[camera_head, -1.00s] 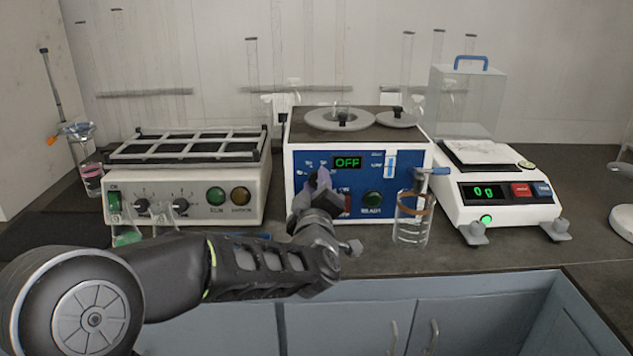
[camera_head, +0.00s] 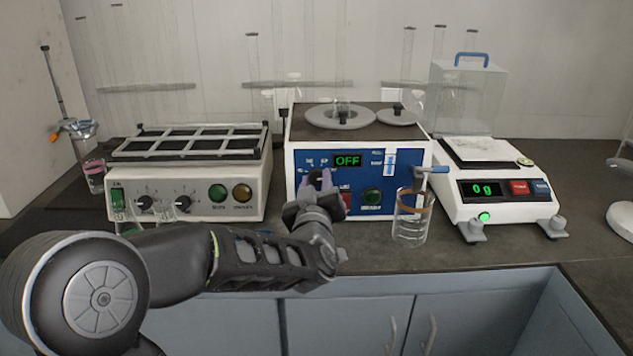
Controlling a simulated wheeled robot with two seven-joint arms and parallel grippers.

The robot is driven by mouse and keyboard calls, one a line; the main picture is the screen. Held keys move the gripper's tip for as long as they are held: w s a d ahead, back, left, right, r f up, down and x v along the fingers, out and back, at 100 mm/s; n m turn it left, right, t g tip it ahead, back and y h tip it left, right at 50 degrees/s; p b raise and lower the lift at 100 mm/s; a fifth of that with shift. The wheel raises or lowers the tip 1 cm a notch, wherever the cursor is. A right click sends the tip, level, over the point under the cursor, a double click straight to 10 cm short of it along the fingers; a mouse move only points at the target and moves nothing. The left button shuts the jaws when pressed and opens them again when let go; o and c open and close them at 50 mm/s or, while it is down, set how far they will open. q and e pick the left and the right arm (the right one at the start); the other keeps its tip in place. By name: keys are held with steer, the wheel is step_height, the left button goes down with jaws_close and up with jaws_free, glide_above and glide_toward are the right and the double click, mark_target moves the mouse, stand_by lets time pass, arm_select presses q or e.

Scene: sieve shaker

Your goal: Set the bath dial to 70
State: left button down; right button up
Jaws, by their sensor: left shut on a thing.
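The water bath (camera_head: 411,158) stands at the back middle of the bench, with a blue front panel and grey ring lids on top. Its green display (camera_head: 347,161) reads OFF. My left gripper (camera_head: 319,181) is at the left part of this panel, below and left of the display. It is shut on the bath dial, which its fingers and wrist hide almost wholly, so I cannot read the dial's setting. My right gripper is not in view.
A shaker (camera_head: 190,180) is to the left, a balance (camera_head: 497,190) reading 0 g to the right. The front bench strip is mostly clear.

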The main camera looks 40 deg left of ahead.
arm_select(q)
steer(key=c, duration=1)
jaws_free()
steer(key=v, duration=0.7)
steer(key=shift+s+d+f, duration=0.1)
steer(key=shift+s+d, duration=0.1)
steer(key=shift+s, duration=0.15)
